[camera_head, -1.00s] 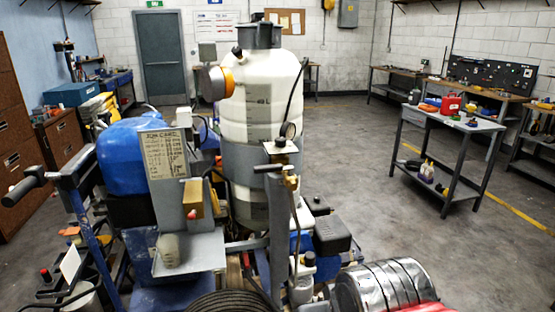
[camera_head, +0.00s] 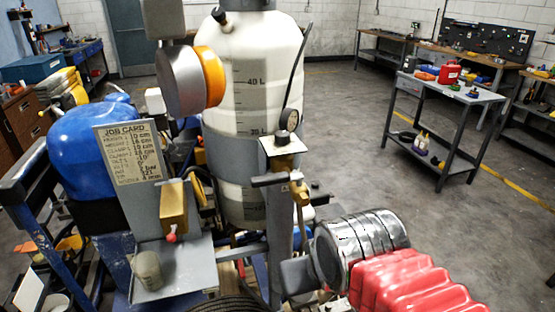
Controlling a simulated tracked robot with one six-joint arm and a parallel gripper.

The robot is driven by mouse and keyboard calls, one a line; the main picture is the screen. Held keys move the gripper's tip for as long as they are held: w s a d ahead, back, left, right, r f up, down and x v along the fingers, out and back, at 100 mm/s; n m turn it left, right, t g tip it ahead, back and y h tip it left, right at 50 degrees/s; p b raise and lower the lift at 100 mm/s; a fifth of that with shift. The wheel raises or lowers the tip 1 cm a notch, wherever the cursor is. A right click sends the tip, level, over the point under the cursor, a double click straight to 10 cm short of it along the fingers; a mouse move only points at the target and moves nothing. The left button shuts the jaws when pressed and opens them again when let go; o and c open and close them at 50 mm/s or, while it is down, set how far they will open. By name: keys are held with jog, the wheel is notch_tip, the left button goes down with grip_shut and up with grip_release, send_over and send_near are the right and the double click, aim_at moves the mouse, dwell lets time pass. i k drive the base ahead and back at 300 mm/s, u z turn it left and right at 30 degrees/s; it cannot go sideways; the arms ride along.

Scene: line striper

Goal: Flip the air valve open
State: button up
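A brass valve body (camera_head: 299,190) with a dark, roughly horizontal lever (camera_head: 269,180) stands on a grey post right of centre. I take it to be the air valve. My arm, with a silver cylinder and red ribbed sleeve, comes in from the lower right. The grey part at its end, which looks like my gripper (camera_head: 297,275), is below the valve and apart from the lever. Its fingers cannot be made out, so open or shut does not show.
A white tank (camera_head: 245,60) stands behind the valve. A grey disc with an orange rim (camera_head: 208,76), a job card (camera_head: 136,153) and a brass block with a red tip (camera_head: 174,209) are to the left. Open floor and a grey cart (camera_head: 455,90) lie to the right.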

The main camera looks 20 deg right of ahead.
aim_at(282, 177)
jog(key=z, duration=0.05)
jog(key=i, duration=0.1)
jog(key=u, duration=0.6)
jog(key=k, duration=1.35)
jog(key=u, duration=0.75)
jog(key=i, duration=0.45)
jog(key=u, duration=0.6)
jog(key=i, duration=1.6)
jog(key=z, duration=0.5)
